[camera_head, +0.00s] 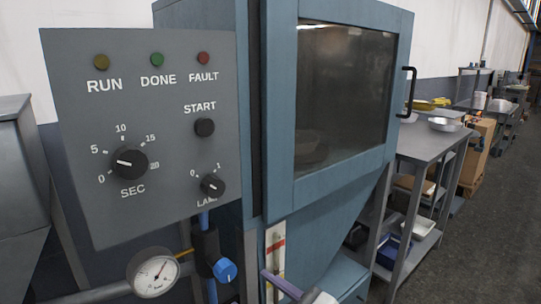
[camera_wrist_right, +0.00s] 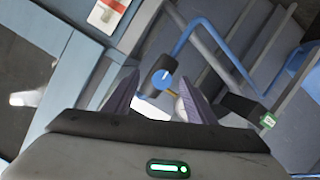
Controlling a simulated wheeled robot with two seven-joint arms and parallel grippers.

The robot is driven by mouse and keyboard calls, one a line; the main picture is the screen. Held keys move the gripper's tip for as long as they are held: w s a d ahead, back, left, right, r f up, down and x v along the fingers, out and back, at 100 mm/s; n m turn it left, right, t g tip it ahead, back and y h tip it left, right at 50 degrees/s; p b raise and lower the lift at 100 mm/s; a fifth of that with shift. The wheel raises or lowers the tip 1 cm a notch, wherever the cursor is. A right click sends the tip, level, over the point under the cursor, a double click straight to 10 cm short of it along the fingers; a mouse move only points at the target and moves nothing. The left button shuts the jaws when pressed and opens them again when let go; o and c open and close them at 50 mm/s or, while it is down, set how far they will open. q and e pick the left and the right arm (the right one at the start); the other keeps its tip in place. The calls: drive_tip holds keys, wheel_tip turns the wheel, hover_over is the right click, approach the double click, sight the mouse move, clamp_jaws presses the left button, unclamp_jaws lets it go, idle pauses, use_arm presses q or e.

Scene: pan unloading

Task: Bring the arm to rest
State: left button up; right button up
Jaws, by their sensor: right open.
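My right gripper (camera_wrist_right: 157,73) is open in the right wrist view, its two purple-grey fingers spread apart with nothing held between them. A blue valve knob (camera_wrist_right: 163,80) shows beyond the gap between the fingers; I cannot tell the distance. In the head view a purple finger of the right gripper (camera_head: 283,284) shows at the bottom edge, in front of the cabinet and right of the blue knob (camera_head: 226,270). The rest of the right gripper is cut off there. My left gripper is in neither view.
A grey control panel (camera_head: 140,200) with lamps and knobs stands at the left. The blue cabinet (camera_head: 280,120) has a closed windowed door with a black handle (camera_head: 408,92). A pressure gauge (camera_head: 155,272) sits below the panel. A side table (camera_head: 420,145) bears a metal pan (camera_head: 445,125).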

drive_tip(key=s+d+f+m+h, duration=0.1)
drive_tip(key=s+d+f+m, duration=0.15)
drive_tip(key=f, duration=0.35)
drive_tip(key=s+d+f+m+g+h, duration=0.1)
drive_tip(key=s+d+f+m, duration=0.15)
drive_tip(key=f, duration=0.25)
drive_tip(key=s+d+f+m+h, duration=0.1)
drive_tip(key=d+f, duration=0.3)
drive_tip(key=f, duration=0.2)
drive_tip(key=s+d+f+m+g+h, duration=0.1)
drive_tip(key=s+d+f+m, duration=0.1)
drive_tip(key=s+d+f, duration=0.2)
drive_tip(key=s+d+f+m+g+h+p, duration=0.1)
drive_tip(key=s+d+f, duration=0.3)
drive_tip(key=s+f, duration=0.5)
drive_tip(key=shift+s+d+m+g+h, duration=0.3)
drive_tip(key=shift+s+d+m+h, duration=0.1)
drive_tip(key=shift+s+m, duration=0.1)
drive_tip(key=shift+w, duration=0.1)
